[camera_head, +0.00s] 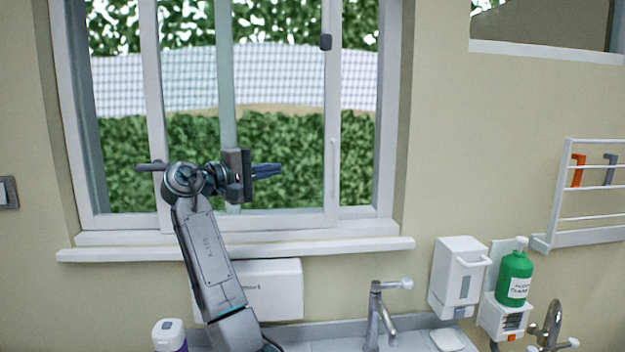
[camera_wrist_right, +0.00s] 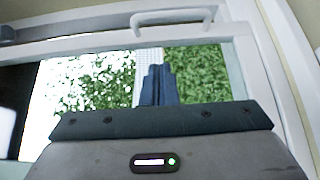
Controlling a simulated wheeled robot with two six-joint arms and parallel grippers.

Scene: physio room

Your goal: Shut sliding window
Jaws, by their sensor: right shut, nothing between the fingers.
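The sliding window (camera_head: 331,120) fills the upper left of the head view. Its white sash stile carries a thin vertical white handle (camera_head: 333,168) and a dark latch (camera_head: 325,41) higher up. A greenish upright (camera_head: 225,60) stands left of that stile. Gaps between the uprights show the outdoors; I cannot tell which are glazed. My right gripper (camera_head: 268,170) is shut and empty in front of the window, left of the handle and apart from it, fingers pointing right. In the wrist view, the shut fingers (camera_wrist_right: 158,85) point toward the handle (camera_wrist_right: 172,18). My left gripper is out of view.
A white sill (camera_head: 330,246) runs below the window. Beneath it are a tap (camera_head: 375,310) and a white box (camera_head: 275,288). A white dispenser (camera_head: 458,275), a green bottle (camera_head: 514,278) and a wall rack (camera_head: 590,238) are at right.

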